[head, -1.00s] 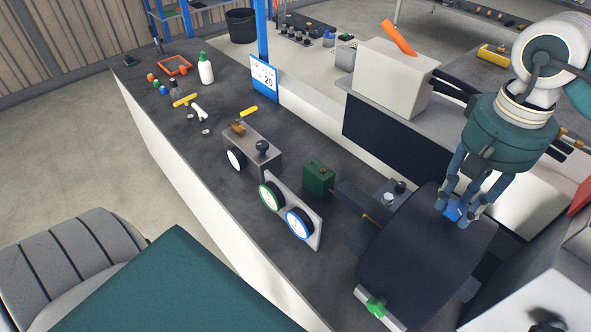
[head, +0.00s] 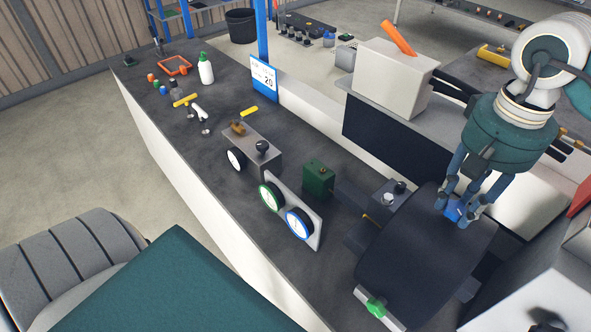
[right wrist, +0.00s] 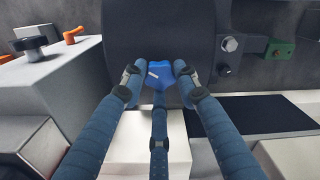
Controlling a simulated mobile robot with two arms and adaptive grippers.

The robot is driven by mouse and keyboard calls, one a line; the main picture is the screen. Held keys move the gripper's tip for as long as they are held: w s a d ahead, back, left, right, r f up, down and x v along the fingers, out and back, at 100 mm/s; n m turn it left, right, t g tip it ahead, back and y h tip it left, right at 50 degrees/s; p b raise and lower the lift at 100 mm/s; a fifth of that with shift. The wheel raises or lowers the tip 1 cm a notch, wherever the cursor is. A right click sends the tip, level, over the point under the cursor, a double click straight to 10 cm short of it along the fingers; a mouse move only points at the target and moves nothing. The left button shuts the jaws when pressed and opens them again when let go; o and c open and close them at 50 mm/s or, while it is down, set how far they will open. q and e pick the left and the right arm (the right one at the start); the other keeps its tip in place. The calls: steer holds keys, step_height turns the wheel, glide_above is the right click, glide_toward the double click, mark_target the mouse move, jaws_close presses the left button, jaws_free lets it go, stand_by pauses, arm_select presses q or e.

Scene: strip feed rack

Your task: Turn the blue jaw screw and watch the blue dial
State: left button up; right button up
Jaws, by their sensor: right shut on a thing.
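The blue jaw screw (head: 455,211) is a blue knob at the right edge of a dark curved plate (head: 415,262). My right gripper (head: 460,214) is shut on it from above. In the right wrist view the blue jaw screw (right wrist: 158,74) shows between the fingers, with a short white mark on its face. The blue dial (head: 299,223) is a white face with a blue ring, on a light panel beside the green dial (head: 271,197). Its needle is too small to read. My left gripper is not in view.
A green knob (head: 376,306) sits at the plate's near edge.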

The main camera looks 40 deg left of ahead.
steer(key=o, duration=0.7)
steer(key=shift+r+p, duration=1.8)
steer(key=shift+r, duration=1.25)
steer(key=o, duration=0.3)
step_height(320, 180, up, 6)
steer(key=p, duration=0.4)
